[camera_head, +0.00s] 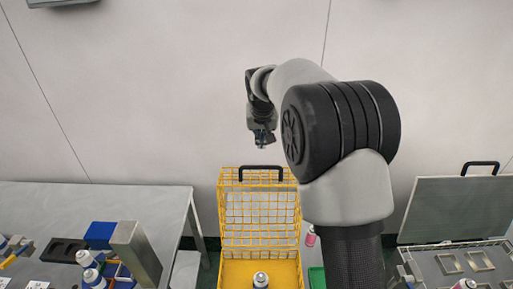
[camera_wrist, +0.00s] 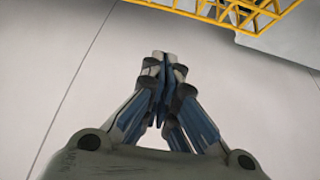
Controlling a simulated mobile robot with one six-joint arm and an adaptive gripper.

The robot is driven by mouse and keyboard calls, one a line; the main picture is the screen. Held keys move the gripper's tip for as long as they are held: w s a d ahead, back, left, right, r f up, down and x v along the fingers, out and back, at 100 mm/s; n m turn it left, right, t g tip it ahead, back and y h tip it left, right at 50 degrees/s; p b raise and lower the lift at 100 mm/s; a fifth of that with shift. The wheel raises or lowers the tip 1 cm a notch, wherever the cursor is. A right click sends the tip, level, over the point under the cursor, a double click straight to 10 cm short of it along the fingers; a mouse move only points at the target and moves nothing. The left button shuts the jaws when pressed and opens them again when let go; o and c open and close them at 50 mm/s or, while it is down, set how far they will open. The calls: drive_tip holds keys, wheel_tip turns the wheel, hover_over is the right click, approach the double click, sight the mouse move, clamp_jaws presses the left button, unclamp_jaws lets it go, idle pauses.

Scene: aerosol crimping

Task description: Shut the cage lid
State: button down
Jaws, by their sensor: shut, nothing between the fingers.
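The yellow wire cage (camera_head: 239,274) stands at the bottom centre of the head view. Its yellow mesh lid (camera_head: 233,212) stands raised, open, at the back, with a black handle (camera_head: 261,168) along its top edge. A can with a white top (camera_head: 261,279) is inside the cage. My gripper (camera_head: 263,146) is above the handle in the picture, apart from it, pointing down. In the wrist view my gripper (camera_wrist: 162,56) has its fingers together and empty. Yellow wire mesh (camera_wrist: 240,12) crosses the top right there; the handle is not visible in that view.
A grey table (camera_head: 165,198) with a blue box (camera_head: 100,235), a metal block (camera_head: 136,252) and several cans stands at left. At right is a case with a raised grey lid (camera_head: 455,209) and a black handle (camera_head: 480,166). A pink can (camera_head: 310,237) is right of the cage.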

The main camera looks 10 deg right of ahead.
wheel_tip(320, 180, down, 8)
drive_tip(key=b, duration=0.2)
idle(0.5)
idle(0.5)
